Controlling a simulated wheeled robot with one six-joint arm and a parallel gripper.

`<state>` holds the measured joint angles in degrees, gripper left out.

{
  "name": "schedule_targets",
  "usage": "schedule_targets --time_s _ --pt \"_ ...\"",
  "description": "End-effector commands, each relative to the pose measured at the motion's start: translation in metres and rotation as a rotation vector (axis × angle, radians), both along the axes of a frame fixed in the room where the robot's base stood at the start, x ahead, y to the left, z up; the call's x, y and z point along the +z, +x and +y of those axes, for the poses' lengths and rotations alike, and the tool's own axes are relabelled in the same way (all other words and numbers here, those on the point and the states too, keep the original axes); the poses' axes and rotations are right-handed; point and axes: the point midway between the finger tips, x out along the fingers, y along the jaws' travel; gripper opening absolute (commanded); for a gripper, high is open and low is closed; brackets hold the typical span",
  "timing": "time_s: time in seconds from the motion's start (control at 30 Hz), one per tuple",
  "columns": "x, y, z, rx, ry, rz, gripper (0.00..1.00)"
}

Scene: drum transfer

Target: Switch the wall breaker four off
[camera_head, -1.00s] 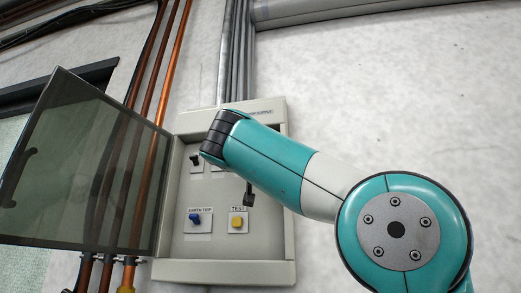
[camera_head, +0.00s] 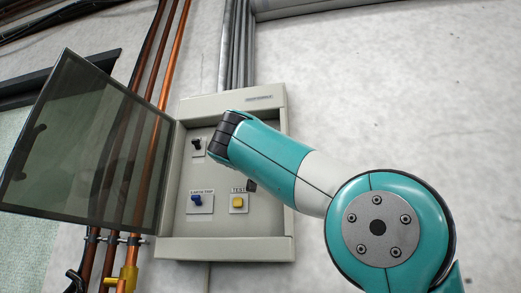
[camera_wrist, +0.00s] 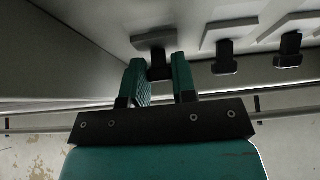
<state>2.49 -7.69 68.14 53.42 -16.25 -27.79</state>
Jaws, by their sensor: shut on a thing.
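The grey wall breaker box (camera_head: 272,247) stands open in the head view. A black toggle switch (camera_head: 197,146) shows at its upper left, and my arm hides the upper right of the panel. In the wrist view, my gripper (camera_wrist: 161,76) has its two green fingers on either side of a black switch lever (camera_wrist: 159,68) and is shut on it. Two more black switches, the nearer one (camera_wrist: 224,63) and the farther one (camera_wrist: 288,52), stand in a row to the right. No number is readable, so I cannot tell which is breaker four.
The tinted glass door (camera_head: 88,150) hangs open to the left, in front of copper pipes. A blue switch (camera_head: 196,201) and a yellow button (camera_head: 238,203) sit low on the panel. Grey conduits (camera_head: 238,60) run up from the box. The wall at right is bare.

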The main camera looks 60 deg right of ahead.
Motion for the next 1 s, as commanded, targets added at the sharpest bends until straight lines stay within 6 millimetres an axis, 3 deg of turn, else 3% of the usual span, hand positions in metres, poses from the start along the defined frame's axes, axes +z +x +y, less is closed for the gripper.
schedule_targets --time_s 0.03,0.47,0.5,0.6,1.0 --pt "-0.0074 -0.0009 -0.0012 -0.004 -0.021 -0.01 0.02" --pt "-0.0022 -0.0006 -0.0008 -0.002 -0.059 -0.026 0.02" --pt "-0.0022 -0.0007 -0.0009 -0.002 -0.059 -0.026 0.3" --pt "-0.0022 -0.0005 -0.0008 -0.002 -0.06 -0.026 0.51" --pt "-0.0094 -0.002 0.0066 0.004 -0.06 -0.027 0.51"
